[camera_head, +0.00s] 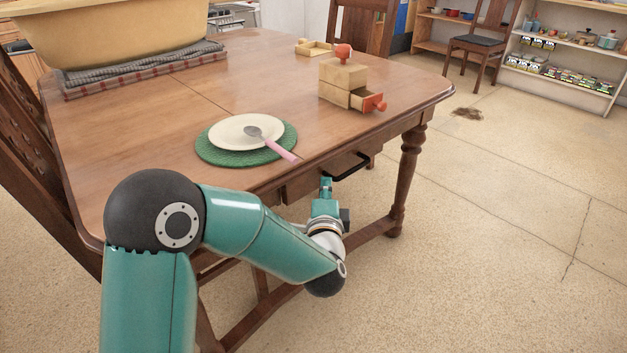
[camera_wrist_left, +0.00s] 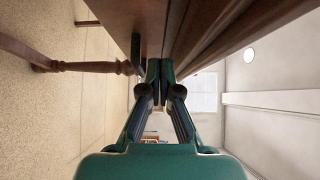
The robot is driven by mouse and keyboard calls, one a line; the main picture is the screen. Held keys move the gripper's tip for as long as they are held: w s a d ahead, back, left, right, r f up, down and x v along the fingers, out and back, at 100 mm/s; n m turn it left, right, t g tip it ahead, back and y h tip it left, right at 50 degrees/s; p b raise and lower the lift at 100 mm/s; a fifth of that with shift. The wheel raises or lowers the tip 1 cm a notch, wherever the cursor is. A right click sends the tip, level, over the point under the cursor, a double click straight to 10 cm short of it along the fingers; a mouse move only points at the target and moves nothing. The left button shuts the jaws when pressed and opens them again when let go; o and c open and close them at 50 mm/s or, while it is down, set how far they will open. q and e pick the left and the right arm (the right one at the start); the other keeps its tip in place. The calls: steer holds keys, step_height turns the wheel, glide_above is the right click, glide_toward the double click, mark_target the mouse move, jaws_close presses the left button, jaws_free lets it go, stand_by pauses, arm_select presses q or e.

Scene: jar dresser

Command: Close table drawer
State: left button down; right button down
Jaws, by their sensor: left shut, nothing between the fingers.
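The wooden table (camera_head: 130,120) fills the middle of the head view. Its drawer (camera_head: 302,186) is under the front edge, with a black bar handle (camera_head: 350,170). I cannot tell clearly how far the drawer stands out. My left gripper (camera_head: 326,186) is just in front of and below the drawer front, near the handle's left end. In the left wrist view my left gripper (camera_wrist_left: 160,68) has its fingers together with nothing between them. The dark handle (camera_wrist_left: 136,52) shows beside the fingertips there. I cannot tell whether they touch the wood. My right gripper is not in view.
A white plate (camera_head: 231,134) with a pink-handled spoon (camera_head: 280,149) rests on a green mat (camera_head: 206,154). A small wooden box (camera_head: 341,76) with its little drawer (camera_head: 369,101) open stands at the right. A yellow tub (camera_head: 120,30) is at the back left.

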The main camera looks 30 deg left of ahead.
arm_select(q)
steer(key=w+a, duration=0.1)
steer(key=a, duration=0.1)
steer(key=w+a+b, duration=0.1)
steer(key=a, duration=0.1)
steer(key=shift+w+a, duration=0.1)
steer(key=shift+w, duration=0.1)
